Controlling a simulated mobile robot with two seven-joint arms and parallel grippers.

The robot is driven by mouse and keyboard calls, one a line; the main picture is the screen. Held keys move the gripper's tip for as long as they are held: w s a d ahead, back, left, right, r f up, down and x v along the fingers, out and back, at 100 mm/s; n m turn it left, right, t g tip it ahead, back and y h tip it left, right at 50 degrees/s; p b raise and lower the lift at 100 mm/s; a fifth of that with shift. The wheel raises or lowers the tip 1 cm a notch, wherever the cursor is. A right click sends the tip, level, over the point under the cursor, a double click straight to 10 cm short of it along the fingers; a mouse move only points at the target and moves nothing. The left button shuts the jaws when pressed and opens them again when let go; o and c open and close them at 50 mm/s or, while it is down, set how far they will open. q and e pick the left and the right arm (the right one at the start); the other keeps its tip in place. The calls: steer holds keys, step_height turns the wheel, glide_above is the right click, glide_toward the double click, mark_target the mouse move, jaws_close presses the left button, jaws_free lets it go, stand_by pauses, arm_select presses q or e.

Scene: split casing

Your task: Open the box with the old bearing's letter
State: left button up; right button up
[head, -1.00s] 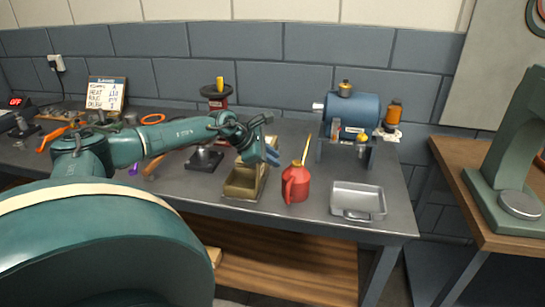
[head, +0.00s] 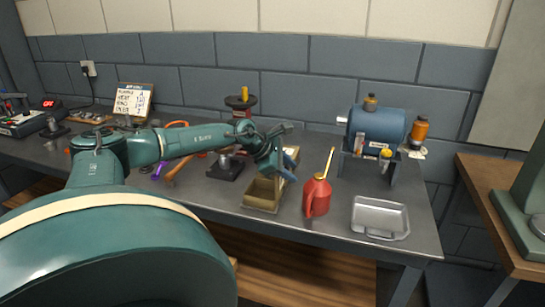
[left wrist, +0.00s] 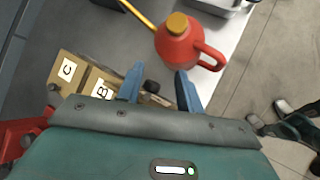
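My left gripper (head: 279,168) is over the tan boxes on the bench. In the left wrist view its blue fingers (left wrist: 158,77) are apart, with a dark knob (left wrist: 152,87) showing between them. I cannot tell whether a finger touches it. Tan boxes marked C (left wrist: 67,69) and B (left wrist: 101,92) stand in a row beside the fingers; a third tan part by the knob is mostly hidden by my gripper. In the head view the near tan bin (head: 262,194) looks open-topped. A white lettered board (head: 133,100) leans at the back; its writing is too small to read surely.
A red oil can (head: 317,196) stands close to the right of the boxes, its spout pointing up. A grey metal tray (head: 380,218) lies farther right. A blue motor housing (head: 376,126) stands behind it. A dark stand (head: 227,167) is left of the boxes.

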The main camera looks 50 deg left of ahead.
arm_select(q)
steer(key=b+v, duration=0.3)
steer(key=v, duration=0.8)
steer(key=shift+s+r, duration=0.15)
steer(key=shift+r, duration=0.2)
arm_select(e)
steer(key=shift+w+a+n+t+y, duration=0.3)
steer(key=shift+w+a, duration=0.05)
steer(key=shift+a, duration=0.25)
